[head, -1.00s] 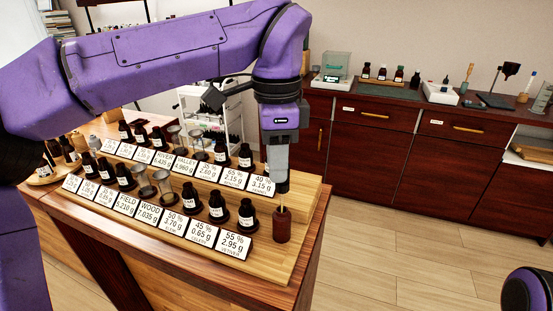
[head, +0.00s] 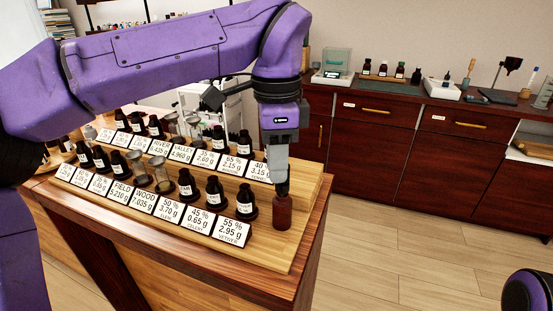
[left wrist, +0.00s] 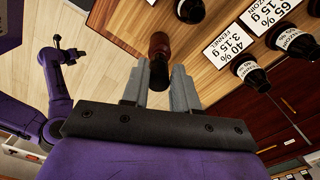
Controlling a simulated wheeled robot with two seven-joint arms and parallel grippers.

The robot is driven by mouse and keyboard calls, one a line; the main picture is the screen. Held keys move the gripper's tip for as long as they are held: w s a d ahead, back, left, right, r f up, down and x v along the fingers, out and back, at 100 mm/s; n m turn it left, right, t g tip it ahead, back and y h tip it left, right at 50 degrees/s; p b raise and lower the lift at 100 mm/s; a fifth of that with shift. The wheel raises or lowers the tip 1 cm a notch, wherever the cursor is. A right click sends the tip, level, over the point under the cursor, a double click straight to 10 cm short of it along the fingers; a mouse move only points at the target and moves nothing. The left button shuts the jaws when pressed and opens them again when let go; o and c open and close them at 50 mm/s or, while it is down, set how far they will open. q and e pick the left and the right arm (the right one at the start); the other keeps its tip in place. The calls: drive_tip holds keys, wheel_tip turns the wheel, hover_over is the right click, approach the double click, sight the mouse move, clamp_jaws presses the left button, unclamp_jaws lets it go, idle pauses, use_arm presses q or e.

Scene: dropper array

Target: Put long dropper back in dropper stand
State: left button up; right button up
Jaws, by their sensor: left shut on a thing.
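The dropper stand (head: 282,214) is a reddish-brown round holder at the right front corner of the wooden board. It also shows in the left wrist view (left wrist: 160,44), just beyond the fingertips. My left gripper (head: 281,186) points down right over the stand. It is shut on the long dropper, whose dark round top (left wrist: 158,74) shows between the fingers in the left wrist view. The dropper's lower part is hidden, apparently inside the stand. A purple arm of mine shows small at the left of the left wrist view; its gripper end is too small to read.
Rows of dark bottles (head: 246,200) and white weight cards (head: 231,232) stand on the stepped board (head: 262,254), left of the stand. The board's right edge is close to the stand. A brown cabinet counter (head: 420,98) lies behind.

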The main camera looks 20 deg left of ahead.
use_arm(q)
drive_tip(key=shift+w+f+b, duration=0.1)
drive_tip(key=shift+f+b, duration=0.5)
drive_tip(key=shift+f, duration=0.25)
drive_tip(key=o, duration=0.7)
drive_tip(key=shift+r, duration=0.1)
wheel_tip(320, 180, up, 10)
drive_tip(key=p, duration=0.2)
drive_tip(key=shift+p, duration=0.3)
drive_tip(key=shift+r, duration=0.25)
